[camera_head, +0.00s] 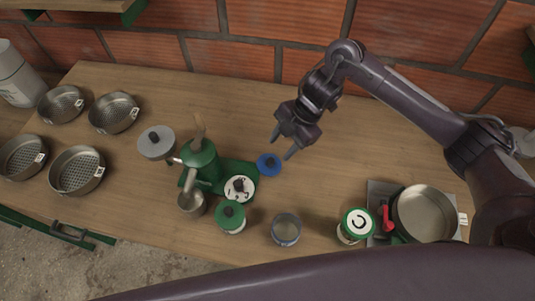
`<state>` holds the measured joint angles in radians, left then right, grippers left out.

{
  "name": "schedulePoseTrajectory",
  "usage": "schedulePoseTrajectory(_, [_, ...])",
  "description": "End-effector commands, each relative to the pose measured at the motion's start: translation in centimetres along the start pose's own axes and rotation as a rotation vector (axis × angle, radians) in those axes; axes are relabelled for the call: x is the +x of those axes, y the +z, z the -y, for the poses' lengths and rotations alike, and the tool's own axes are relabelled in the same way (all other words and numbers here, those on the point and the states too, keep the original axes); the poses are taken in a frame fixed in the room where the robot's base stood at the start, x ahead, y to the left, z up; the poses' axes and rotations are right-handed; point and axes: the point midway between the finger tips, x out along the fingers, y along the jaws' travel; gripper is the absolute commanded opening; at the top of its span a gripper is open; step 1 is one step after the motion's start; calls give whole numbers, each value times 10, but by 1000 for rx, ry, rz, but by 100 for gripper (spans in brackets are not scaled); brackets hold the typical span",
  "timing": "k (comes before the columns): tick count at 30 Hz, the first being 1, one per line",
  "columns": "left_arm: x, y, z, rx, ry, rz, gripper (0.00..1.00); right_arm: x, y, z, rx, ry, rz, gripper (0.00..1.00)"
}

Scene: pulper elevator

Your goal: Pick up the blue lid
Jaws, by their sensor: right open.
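The blue lid (269,164) is a small round disc with a dark knob, lying on the wooden table at the right edge of the green machine (203,160). My right gripper (282,146) is above and just to the right of the lid, with its two dark fingers spread and pointing down toward it. Nothing is between the fingers. I cannot tell the exact height of the fingertips over the lid. My left gripper is not in view.
A green-lidded jar (230,216), an open glass jar (286,229) and another green-lidded jar (356,226) stand along the front. A grey lid (156,142) lies left. A pan (425,213) is at right, several sieves (77,170) at left. The table's back middle is clear.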

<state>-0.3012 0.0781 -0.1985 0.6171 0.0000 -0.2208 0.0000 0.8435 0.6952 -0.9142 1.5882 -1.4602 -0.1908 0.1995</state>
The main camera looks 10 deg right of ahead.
Motion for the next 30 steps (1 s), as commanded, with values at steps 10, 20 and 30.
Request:
schedulePoseTrajectory(10, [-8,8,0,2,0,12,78,47,-2,0,4,-3,-2,45])
schedulePoseTrajectory(20, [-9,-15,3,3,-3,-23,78,62,0,-1,1,0,1,45])
schedulePoseTrajectory(30, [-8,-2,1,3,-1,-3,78,61,0,-1,1,0,0,7])
